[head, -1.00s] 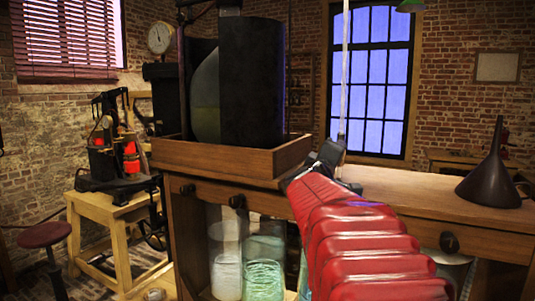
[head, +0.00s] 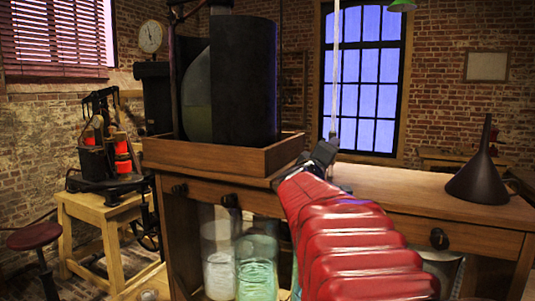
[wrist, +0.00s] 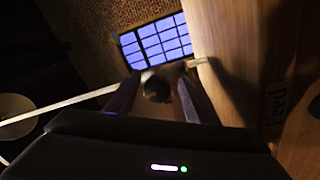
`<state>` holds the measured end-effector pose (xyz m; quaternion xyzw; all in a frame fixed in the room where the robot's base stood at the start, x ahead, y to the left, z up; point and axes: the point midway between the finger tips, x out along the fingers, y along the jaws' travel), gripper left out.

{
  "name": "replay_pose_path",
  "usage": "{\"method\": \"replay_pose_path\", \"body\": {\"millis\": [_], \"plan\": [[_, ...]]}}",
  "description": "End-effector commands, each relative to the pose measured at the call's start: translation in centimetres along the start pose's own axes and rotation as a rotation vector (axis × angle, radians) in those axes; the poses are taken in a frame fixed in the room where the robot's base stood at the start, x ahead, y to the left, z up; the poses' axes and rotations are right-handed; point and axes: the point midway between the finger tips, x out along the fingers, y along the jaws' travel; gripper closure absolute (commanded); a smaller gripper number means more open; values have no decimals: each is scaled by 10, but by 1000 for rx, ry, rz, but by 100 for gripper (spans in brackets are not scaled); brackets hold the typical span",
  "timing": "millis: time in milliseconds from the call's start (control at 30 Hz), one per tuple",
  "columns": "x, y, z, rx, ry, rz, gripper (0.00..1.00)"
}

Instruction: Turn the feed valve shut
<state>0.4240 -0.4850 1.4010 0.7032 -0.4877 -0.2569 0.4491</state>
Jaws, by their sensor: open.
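In the wrist view my gripper (wrist: 158,98) is open, with a dark finger on each side. A dark round knob-like thing (wrist: 155,87) shows between the fingers; I cannot tell whether they touch it or whether it is the feed valve. The word "Feed" is on a wooden face (wrist: 278,112) at the right of that view. In the head view my gripper (head: 324,152) is at the end of my red-sleeved arm, near the right corner of the wooden tray (head: 215,158). The valve cannot be made out there.
A dark cylindrical tank (head: 246,80) stands in the tray. A dark funnel (head: 480,175) stands on the bench (head: 400,188) at right. Glass jars (head: 256,262) stand beneath. A thin pale rod or cord (head: 336,70) hangs beside my gripper. Dark knobs (head: 438,238) line the bench front.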

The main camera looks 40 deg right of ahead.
Motion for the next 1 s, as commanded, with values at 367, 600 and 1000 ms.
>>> {"method": "replay_pose_path", "body": {"millis": [367, 600, 1000], "plan": [[-7, 2, -2, 0, 3, 2, 52], [-33, 2, -2, 1, 5, 3, 52], [-88, 1, -2, 2, 5, 2, 52]]}}
